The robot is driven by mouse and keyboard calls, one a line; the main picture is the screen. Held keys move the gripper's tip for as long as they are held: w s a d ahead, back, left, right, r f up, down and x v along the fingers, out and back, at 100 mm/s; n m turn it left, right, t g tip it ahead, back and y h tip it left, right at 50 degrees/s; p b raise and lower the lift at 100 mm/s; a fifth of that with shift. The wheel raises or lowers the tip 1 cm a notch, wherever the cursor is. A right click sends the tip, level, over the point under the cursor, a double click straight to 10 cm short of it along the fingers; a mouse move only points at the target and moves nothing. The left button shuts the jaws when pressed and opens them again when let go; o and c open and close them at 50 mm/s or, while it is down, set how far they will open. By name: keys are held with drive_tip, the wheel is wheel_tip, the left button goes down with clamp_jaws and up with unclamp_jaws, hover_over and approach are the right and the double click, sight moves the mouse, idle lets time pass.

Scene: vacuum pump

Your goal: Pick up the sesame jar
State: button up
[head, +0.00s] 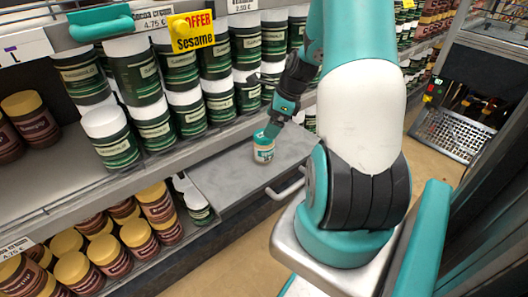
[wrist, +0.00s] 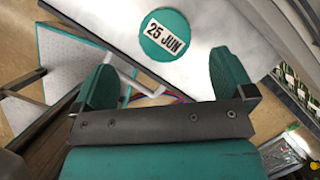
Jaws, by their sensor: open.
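A small jar (head: 263,153) with a teal lid and pale body stands upright on a grey shelf board. I take it as the sesame jar, though its label is too small to read. In the wrist view its round teal lid (wrist: 164,30) bears a "25 JUN" label and lies just beyond my fingertips, between their lines. My gripper (head: 273,129) is above the jar and partly overlaps its lid in the head view. In the wrist view my gripper (wrist: 163,66) is open, its two teal fingers wide apart with nothing between them.
A yellow "OFFER sesame" sign (head: 193,31) hangs above rows of green jars with white lids (head: 112,139) left of the board. The grey board (head: 225,177) is otherwise bare. Brown jars with yellow lids (head: 138,235) fill the lower shelf. A metal basket (head: 447,133) stands at right.

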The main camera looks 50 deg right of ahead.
sight(261, 138)
drive_tip(key=b+x, duration=0.3)
drive_tip(key=x, duration=0.5)
drive_tip(key=shift+w+d+f, duration=0.15)
drive_tip(key=shift+w, duration=0.1)
drive_tip(key=c, duration=1.3)
